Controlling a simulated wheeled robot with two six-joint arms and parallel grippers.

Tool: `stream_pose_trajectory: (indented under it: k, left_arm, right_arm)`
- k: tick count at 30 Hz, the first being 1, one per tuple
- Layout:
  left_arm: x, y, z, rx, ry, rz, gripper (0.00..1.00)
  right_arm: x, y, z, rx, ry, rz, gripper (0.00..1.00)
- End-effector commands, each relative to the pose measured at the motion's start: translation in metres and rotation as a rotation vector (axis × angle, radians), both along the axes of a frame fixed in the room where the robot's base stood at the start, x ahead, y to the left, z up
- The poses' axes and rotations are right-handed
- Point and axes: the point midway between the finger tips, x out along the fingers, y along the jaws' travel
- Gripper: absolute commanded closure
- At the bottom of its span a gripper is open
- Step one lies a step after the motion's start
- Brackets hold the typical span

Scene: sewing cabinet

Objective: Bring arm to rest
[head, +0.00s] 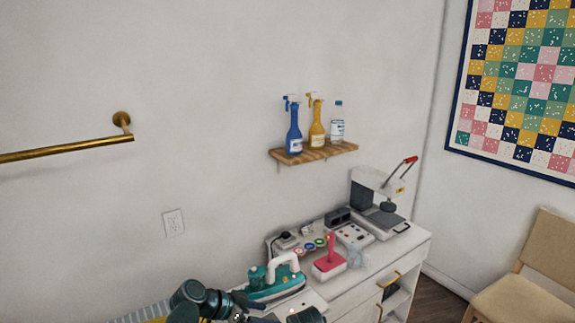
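Dark teal links of my own arm (200,298) show at the bottom edge, left of the white cabinet top. A dark, finger-like part that seems to be my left gripper (252,303) is low in front of the teal iron (273,281). I cannot tell whether it is open or shut, or whether it touches anything. Another dark rounded part of mine shows at the bottom edge to the right of it. My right gripper is not in view.
The white cabinet (375,285) carries a heat press (380,205), a pink-red spool stand (329,262) and small items. A wooden shelf (313,152) with several bottles hangs above. A brass rail (65,149) is on the left wall; a chair (525,285) stands right.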

Motion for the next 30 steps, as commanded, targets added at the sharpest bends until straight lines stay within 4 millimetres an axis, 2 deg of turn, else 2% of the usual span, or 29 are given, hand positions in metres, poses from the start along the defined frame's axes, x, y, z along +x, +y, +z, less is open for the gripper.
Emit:
stream_pose_trajectory:
  k: [3, 9, 13, 18, 23, 24, 30]
  left_arm:
    - [-0.022, -0.015, -0.019, 0.073, 0.122, 0.001, 0.05]
    - [-0.069, -0.030, -0.055, 0.274, 0.362, 0.067, 0.05]
    - [-0.102, -0.028, -0.075, 0.458, 0.502, 0.179, 0.05]
    - [-0.131, -0.016, -0.086, 0.668, 0.592, 0.366, 0.05]
    - [-0.150, -0.002, -0.085, 0.825, 0.602, 0.559, 0.05]
    - [-0.147, -0.001, -0.102, 0.819, 0.606, 0.562, 0.05]
    - [-0.146, -0.001, -0.139, 0.815, 0.606, 0.558, 0.05]
  right_arm:
    - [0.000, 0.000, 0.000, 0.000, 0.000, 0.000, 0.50]
    - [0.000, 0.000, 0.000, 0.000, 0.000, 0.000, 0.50]
    - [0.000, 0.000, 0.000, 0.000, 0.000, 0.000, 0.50]
    - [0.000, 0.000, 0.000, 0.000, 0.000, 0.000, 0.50]
    - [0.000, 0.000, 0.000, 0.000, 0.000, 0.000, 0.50]
    - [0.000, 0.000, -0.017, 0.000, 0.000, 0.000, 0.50]
    - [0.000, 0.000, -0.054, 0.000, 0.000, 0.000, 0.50]
